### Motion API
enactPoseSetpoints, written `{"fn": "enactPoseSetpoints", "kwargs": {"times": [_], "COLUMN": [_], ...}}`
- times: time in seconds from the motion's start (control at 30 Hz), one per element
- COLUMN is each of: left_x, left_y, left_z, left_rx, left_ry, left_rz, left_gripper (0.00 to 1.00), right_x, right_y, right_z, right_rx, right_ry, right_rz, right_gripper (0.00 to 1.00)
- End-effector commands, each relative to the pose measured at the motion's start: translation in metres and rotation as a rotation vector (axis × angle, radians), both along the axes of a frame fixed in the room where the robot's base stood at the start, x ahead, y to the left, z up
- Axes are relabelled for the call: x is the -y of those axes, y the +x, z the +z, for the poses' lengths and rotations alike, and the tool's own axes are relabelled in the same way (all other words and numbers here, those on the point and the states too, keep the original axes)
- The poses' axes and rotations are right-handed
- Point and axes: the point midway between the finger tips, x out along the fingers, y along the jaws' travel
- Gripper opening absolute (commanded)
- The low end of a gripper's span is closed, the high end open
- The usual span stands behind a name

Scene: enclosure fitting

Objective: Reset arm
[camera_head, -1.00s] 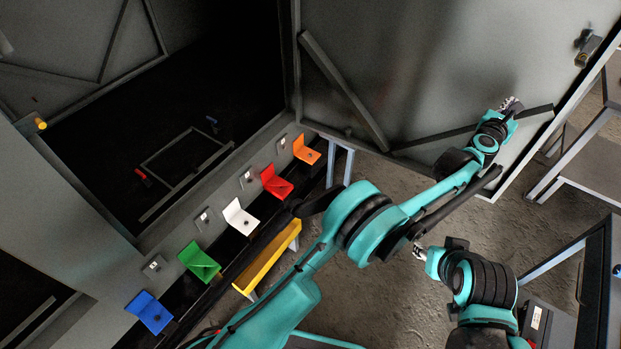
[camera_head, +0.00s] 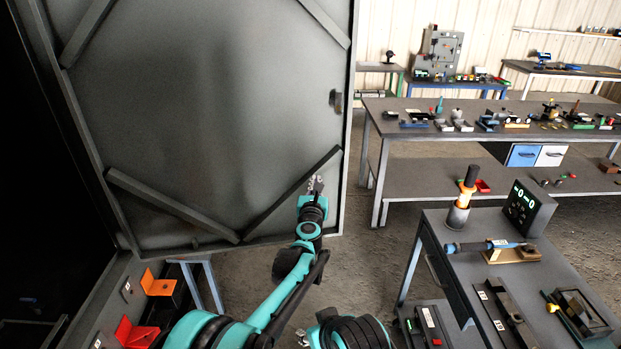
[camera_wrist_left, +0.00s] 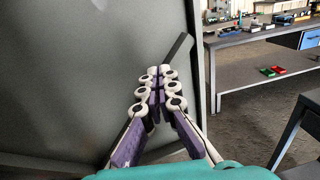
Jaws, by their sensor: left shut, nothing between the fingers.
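My left gripper (camera_head: 316,184) is at the end of my outstretched teal arm, in front of the grey enclosure door (camera_head: 215,110). In the left wrist view my left gripper (camera_wrist_left: 156,82) has its fingers together with nothing between them. The door (camera_wrist_left: 85,70) stands behind and to the left of the fingers there; I cannot tell whether they touch it. My right gripper (camera_head: 303,338) barely shows at the bottom edge of the head view, beside my right arm, and its fingers are too small to read.
An orange bracket (camera_head: 158,285) and a red bracket (camera_head: 135,333) sit at the lower left by the dark enclosure opening. A workbench (camera_head: 450,225) with tools and a display (camera_head: 528,207) stands at the right. Longer benches stand behind. Open floor (camera_head: 350,262) lies between.

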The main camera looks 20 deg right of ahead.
Motion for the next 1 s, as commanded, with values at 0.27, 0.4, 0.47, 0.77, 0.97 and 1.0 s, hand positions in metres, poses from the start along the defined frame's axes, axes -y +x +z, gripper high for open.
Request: {"fn": "enactPoseSetpoints", "kwargs": {"times": [0.27,0.4,0.47,0.77,0.97,1.0], "left_x": [-0.009,-0.011,-0.011,-0.07,-0.163,-0.182], "left_y": [-0.044,-0.051,-0.052,-0.056,-0.094,-0.105], "left_z": [0.001,0.001,0.001,0.058,0.102,0.103], "left_rx": [0.0,0.0,0.0,0.196,0.466,0.51], "left_ry": [0.0,0.0,0.0,0.307,0.863,0.979], "left_rz": [-0.003,-0.003,-0.003,-0.047,-0.146,-0.173], "left_gripper": [0.0,0.0,0.0,0.0,0.0,0.0], "right_x": [0.0,0.0,0.0,0.0,0.0,0.0], "right_y": [0.0,0.0,0.0,0.0,0.0,0.0], "right_z": [0.009,0.01,0.01,0.01,0.01,0.01], "right_rx": [0.0,0.0,0.0,0.0,0.0,0.0], "right_ry": [0.0,0.0,0.0,0.0,0.0,0.0], "right_rz": [0.0,0.0,0.0,0.0,0.0,0.0], "right_gripper": [0.4,0.4,0.4,0.4,0.4,0.4]}}
